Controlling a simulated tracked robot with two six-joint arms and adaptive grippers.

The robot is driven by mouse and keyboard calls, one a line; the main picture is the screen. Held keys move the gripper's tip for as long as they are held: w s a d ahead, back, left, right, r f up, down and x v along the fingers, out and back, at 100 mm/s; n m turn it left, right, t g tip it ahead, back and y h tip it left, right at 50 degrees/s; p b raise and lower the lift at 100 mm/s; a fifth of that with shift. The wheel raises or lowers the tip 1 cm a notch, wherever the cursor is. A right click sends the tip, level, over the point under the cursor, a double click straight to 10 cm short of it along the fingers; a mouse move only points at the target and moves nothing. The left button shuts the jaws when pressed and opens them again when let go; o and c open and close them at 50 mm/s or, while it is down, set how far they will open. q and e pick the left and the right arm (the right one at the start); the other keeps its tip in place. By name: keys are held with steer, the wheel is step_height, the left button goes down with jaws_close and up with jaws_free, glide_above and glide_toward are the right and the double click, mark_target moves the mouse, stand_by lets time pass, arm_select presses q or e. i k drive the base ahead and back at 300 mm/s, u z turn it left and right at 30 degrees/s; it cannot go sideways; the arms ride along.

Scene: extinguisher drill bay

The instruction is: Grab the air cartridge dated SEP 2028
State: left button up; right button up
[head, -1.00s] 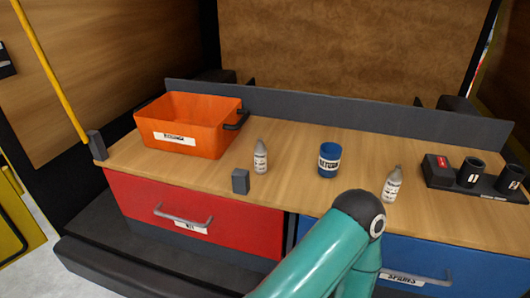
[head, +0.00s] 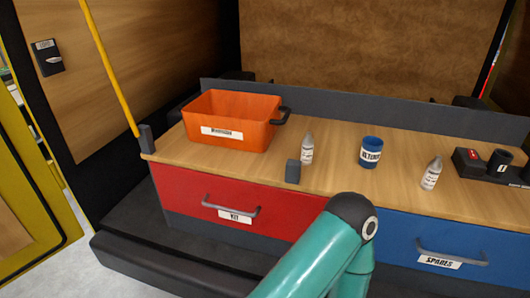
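Two small grey-white bottle-shaped cartridges with white labels stand upright on the wooden bench top. One cartridge (head: 307,150) is left of the blue cup, beside a small grey block. The other cartridge (head: 432,173) is right of the cup, close to the bench's front edge. The print on both labels is too small to read, so I cannot tell which one is dated SEP 2028. One of my teal arms rises from the bottom middle in front of the drawers. Neither of my grippers shows.
An orange bin (head: 232,139) stands at the bench's left. A blue cup (head: 371,153) and a grey block (head: 293,171) are on the bench (head: 400,150). A dark holder (head: 488,174) with cups is at the right. The red drawer (head: 180,194) and blue drawer (head: 400,229) are shut.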

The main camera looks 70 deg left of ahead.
mark_target(307, 145)
steer(key=u, duration=0.1)
steer(key=k, duration=1.35)
steer(key=u, duration=1.7)
steer(key=i, duration=1)
steer(key=u, duration=0.05)
